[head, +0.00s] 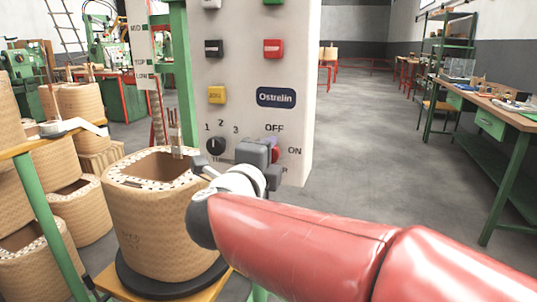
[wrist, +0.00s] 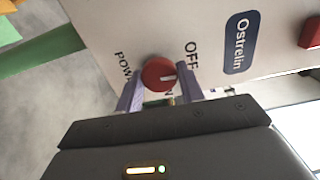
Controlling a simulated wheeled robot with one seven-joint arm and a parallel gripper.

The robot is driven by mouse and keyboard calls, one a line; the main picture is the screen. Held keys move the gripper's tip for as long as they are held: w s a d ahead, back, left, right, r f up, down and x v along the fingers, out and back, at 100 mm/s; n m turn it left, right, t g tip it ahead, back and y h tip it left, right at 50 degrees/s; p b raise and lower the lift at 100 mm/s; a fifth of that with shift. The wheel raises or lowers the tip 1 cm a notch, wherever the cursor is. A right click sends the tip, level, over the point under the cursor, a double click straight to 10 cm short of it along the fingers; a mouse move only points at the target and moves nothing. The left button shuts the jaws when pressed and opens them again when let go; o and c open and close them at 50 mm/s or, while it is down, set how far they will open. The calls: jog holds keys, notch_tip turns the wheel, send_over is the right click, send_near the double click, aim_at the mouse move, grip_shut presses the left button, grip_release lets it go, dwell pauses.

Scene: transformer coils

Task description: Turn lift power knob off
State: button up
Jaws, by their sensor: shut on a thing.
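The red power knob (wrist: 157,74) sits on the pale control panel (wrist: 200,20), beside the POWER and OFF labels. In the wrist view its white mark points right, to the side where OFF is printed, a little below that word. My gripper (wrist: 160,90) has one finger on each side of the knob and is shut on it. The ON label is mostly hidden by the gripper in that view. In the head view my gripper (head: 262,155) covers most of the knob (head: 275,152), with OFF above and ON to the right.
A black selector knob (head: 216,146) is left of my gripper. Yellow (head: 216,95), black (head: 214,48) and red (head: 273,48) buttons are above. A large coil (head: 150,225) stands close at lower left. A workbench (head: 500,115) is far right, with open floor between.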

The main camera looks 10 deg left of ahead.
jog(key=shift+n, duration=0.3)
jog(key=o, duration=1)
jog(key=s, duration=0.5)
jog(key=s+b, duration=0.1)
jog(key=s, duration=0.2)
jog(key=shift+a, duration=0.35)
jog(key=shift+w, duration=0.1)
